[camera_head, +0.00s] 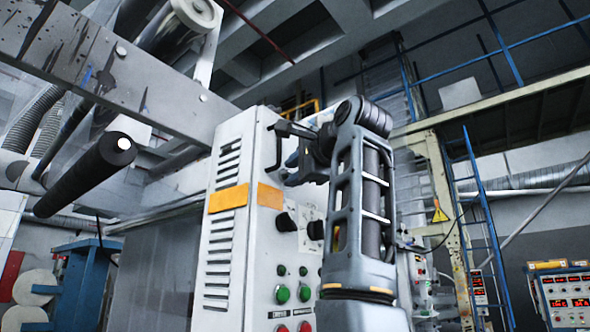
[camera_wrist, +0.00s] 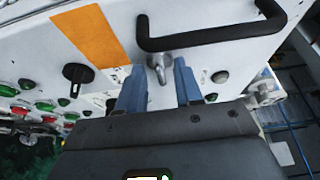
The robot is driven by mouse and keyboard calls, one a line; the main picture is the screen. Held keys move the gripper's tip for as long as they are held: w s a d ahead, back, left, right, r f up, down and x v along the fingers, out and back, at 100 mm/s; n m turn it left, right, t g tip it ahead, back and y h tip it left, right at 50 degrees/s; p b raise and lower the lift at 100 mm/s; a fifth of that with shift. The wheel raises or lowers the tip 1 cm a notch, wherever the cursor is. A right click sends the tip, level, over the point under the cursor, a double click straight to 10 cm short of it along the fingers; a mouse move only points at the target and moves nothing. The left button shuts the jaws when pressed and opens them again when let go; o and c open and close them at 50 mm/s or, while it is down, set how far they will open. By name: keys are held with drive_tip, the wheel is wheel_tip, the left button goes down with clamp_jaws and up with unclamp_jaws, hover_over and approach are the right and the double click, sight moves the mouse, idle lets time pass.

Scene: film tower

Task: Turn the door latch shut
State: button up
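The cabinet door (camera_head: 222,230) is a pale grey panel with an orange band. In the wrist view, a small metallic latch (camera_wrist: 159,63) sits on the white door face (camera_wrist: 190,55), just below a black bar handle (camera_wrist: 210,37). Its short lever points down in that picture. My gripper (camera_wrist: 158,75) is open, with one blue finger on each side of the latch; I cannot tell whether either finger touches it. In the head view, my gripper (camera_head: 297,176) is near the upper panel, below the black handle (camera_head: 279,140); the latch is hidden there.
A black rotary knob (camera_wrist: 78,73) and several green and red buttons (camera_head: 283,293) are on the same panel. A black roller (camera_head: 85,177) projects at the left. A blue ladder (camera_head: 480,220) and a control box (camera_head: 565,300) stand further right.

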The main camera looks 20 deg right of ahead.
clamp_jaws()
drive_tip(key=shift+f+n, duration=0.1)
drive_tip(key=shift+n, duration=0.2)
drive_tip(key=shift+w+d+f+n+t+y+b, duration=0.2)
drive_tip(key=shift+n+y+b, duration=0.35)
drive_tip(key=shift+n+y, duration=2.05)
drive_tip(key=shift+s+d+f+n+t+y+b, duration=0.1)
drive_tip(key=shift+n+t+y+b, duration=0.4)
drive_tip(key=shift+n, duration=4.25)
drive_tip(key=shift+w+d+f+n+t+y+b, duration=0.15)
drive_tip(key=shift+n+y+b, duration=0.9)
drive_tip(key=shift+n, duration=2.6)
drive_tip(key=shift+y+p, duration=0.35)
drive_tip(key=shift+p, duration=0.05)
unclamp_jaws()
